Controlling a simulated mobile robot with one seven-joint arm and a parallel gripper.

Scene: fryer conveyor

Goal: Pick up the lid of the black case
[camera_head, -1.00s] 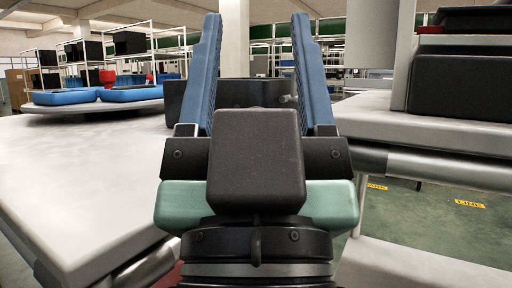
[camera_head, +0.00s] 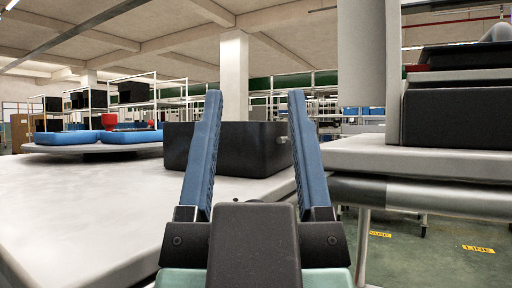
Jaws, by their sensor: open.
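A black case (camera_head: 240,150) stands on the light grey table ahead of me, near its right edge. A small light-coloured knob or latch shows at the right end of the case. Its top is seen nearly edge-on, so I cannot tell the lid from the body. My gripper (camera_head: 254,97) is open and empty, with its two blue fingers pointing forward and up. The fingers overlap the case in the picture, and the case shows between them. I cannot tell the exact gap between the fingertips and the case.
The table (camera_head: 80,215) is clear to the left. Blue trays (camera_head: 82,141) with a red item (camera_head: 108,122) lie on a farther surface. At right, a grey counter (camera_head: 430,160) holds a large black box (camera_head: 455,117) beside a pale upright panel. Shelving racks stand behind.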

